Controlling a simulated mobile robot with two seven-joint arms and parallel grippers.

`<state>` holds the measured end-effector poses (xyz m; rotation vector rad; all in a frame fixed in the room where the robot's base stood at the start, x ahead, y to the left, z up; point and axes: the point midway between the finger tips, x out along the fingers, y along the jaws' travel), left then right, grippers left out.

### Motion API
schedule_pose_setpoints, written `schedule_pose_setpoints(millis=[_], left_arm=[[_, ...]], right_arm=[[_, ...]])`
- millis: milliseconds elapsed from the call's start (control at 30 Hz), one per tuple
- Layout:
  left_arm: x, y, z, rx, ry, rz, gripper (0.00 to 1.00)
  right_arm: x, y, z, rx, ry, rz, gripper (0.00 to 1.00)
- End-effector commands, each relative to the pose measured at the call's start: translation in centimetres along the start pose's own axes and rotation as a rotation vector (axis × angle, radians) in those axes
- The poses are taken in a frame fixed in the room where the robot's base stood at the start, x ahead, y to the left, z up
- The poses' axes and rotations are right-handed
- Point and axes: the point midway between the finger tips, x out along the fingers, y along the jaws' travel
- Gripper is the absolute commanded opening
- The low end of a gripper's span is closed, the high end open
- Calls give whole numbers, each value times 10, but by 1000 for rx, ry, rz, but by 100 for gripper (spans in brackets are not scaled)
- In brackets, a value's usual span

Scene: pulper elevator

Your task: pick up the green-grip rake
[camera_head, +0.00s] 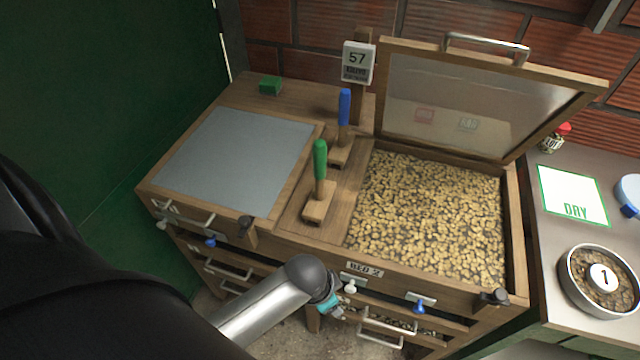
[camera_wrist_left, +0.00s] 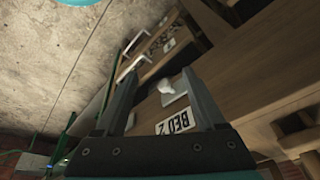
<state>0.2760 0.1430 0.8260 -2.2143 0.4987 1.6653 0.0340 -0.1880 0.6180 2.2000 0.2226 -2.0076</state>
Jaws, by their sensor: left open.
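The green-grip rake (camera_head: 320,170) stands upright on the wooden strip between the two bed compartments, its wooden head at the bottom. A blue-grip rake (camera_head: 344,110) stands behind it on the same strip. My left gripper (camera_head: 338,304) is in front of the cabinet, below the rake and near the "BED 2" label. In the left wrist view my left gripper (camera_wrist_left: 165,95) is open, with a white knob (camera_wrist_left: 175,87) and the "BED 2" label (camera_wrist_left: 178,122) seen between and beyond its fingers. No rake shows in the wrist view. My right gripper is not in view.
The right bed (camera_head: 430,215) is full of pale beans, its glazed lid (camera_head: 470,100) raised. The left bed has a closed grey lid (camera_head: 238,160). Latches, knobs and drawer handles (camera_head: 387,326) stick out in front. A counter with a "DRY" card (camera_head: 572,195) and bowl (camera_head: 600,280) is at right.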

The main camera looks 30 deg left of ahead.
Motion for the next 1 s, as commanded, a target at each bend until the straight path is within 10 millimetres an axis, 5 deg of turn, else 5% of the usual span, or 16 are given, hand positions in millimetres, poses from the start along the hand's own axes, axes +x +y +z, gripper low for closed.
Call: schedule_pose_setpoints(millis=[33,100,400,633,800,1000], left_arm=[[-33,-8,-32,80,33,-2,72],[-59,-14,-61,214,48,7,72],[-130,-53,-138,791,16,-1,72],[-199,-105,-168,1228,-119,-23,72],[-250,-144,-173,1469,-249,-10,72],[-289,-171,-170,1617,-350,23,72]], right_arm=[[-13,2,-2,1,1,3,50],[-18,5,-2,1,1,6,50],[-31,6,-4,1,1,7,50],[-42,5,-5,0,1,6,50],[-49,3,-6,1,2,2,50],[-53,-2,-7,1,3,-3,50]])
